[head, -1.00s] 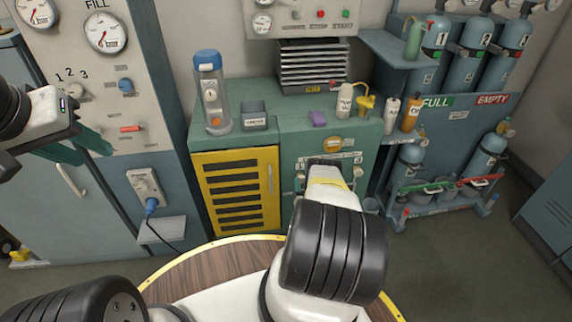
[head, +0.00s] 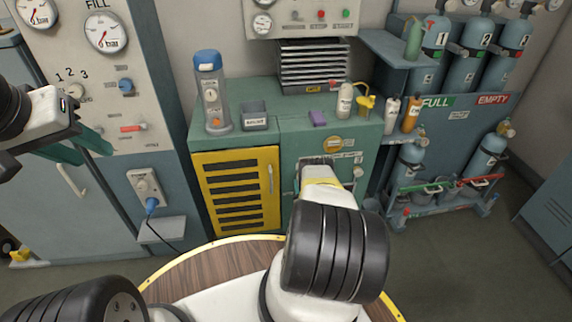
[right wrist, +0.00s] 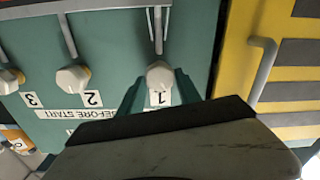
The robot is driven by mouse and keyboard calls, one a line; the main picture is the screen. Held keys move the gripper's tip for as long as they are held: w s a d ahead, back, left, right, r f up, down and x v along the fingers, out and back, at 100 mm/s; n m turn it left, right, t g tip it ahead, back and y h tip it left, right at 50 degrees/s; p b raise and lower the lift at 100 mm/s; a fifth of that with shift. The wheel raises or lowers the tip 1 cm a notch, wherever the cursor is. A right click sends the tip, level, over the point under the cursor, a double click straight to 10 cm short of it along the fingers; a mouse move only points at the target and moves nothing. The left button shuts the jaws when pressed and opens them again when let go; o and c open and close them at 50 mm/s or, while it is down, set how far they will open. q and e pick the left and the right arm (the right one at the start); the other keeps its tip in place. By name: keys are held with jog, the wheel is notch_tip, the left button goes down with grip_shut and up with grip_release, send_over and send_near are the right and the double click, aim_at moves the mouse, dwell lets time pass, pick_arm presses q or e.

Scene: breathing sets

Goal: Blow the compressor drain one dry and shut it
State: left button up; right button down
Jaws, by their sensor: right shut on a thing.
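Drain knob 1 (right wrist: 160,76) is a white knob on the green compressor front (right wrist: 110,110), below a thin pipe end in the right wrist view, where the labels appear upside down. My right gripper (right wrist: 159,84) is shut on it, one teal finger on each side. In the head view my right wrist hides this knob. Whether the drain is open or shut, or any water comes out, I cannot tell. My left gripper (head: 82,148) is open and empty at the left, in front of the fill panel (head: 105,90).
Drain knobs 2 (right wrist: 72,79) and 3 (right wrist: 8,82) sit beside knob 1. A yellow louvred door (right wrist: 275,80) with a handle is close on the other side.

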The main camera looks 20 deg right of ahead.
jog(key=n, duration=2.4)
jog(key=shift+a+f, duration=0.15)
jog(key=shift+f, duration=0.15)
jog(key=shift+n, duration=0.4)
jog(key=c, duration=0.8)
grip_release()
jog(key=shift+c, duration=0.2)
jog(key=shift+s, duration=0.1)
jog(key=v, duration=0.7)
jog(key=shift+s, duration=0.3)
